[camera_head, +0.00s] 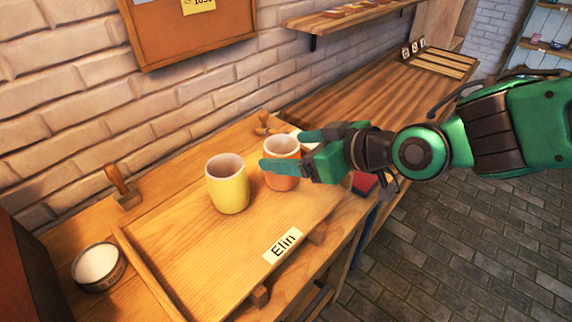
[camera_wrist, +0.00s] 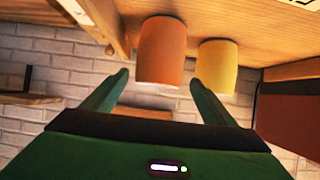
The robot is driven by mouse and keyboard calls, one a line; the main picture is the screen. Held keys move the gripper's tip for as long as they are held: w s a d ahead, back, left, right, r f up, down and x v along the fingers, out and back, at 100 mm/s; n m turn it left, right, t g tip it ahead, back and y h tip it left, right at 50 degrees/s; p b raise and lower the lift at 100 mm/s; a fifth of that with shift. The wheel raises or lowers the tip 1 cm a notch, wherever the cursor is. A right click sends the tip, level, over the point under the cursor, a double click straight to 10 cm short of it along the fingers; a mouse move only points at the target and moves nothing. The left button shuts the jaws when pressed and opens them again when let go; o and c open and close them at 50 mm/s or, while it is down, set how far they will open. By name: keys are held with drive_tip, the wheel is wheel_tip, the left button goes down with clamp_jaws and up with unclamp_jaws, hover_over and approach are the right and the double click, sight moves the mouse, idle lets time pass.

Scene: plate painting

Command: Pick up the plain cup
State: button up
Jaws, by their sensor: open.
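A yellow cup (camera_head: 228,190) stands upright on the wooden tray. An orange cup (camera_head: 281,184) with a pale inside stands behind it to the right. Neither shows a clear pattern, so I cannot tell which is called plain. My gripper (camera_head: 285,150) is open, with one finger in front of the orange cup and the other behind it. In the wrist view, turned upside down, the orange cup (camera_wrist: 162,50) lies between and beyond the fingertips (camera_wrist: 160,78); the yellow cup (camera_wrist: 216,68) is beside it. A finger hides part of the orange cup.
The raised-edge wooden tray (camera_head: 195,255) bears an "Elin" label (camera_head: 283,244). A round white-topped container (camera_head: 98,266) and a wooden-handled tool (camera_head: 122,187) are at the left. A wall shelf (camera_head: 345,18) hangs above. The tray's front left is clear.

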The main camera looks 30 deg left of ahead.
sight(271, 149)
drive_tip(key=shift+w+x, duration=0.2)
drive_tip(key=shift+x, duration=3.5)
drive_tip(key=shift+d, duration=0.1)
drive_tip(key=c, duration=1.3)
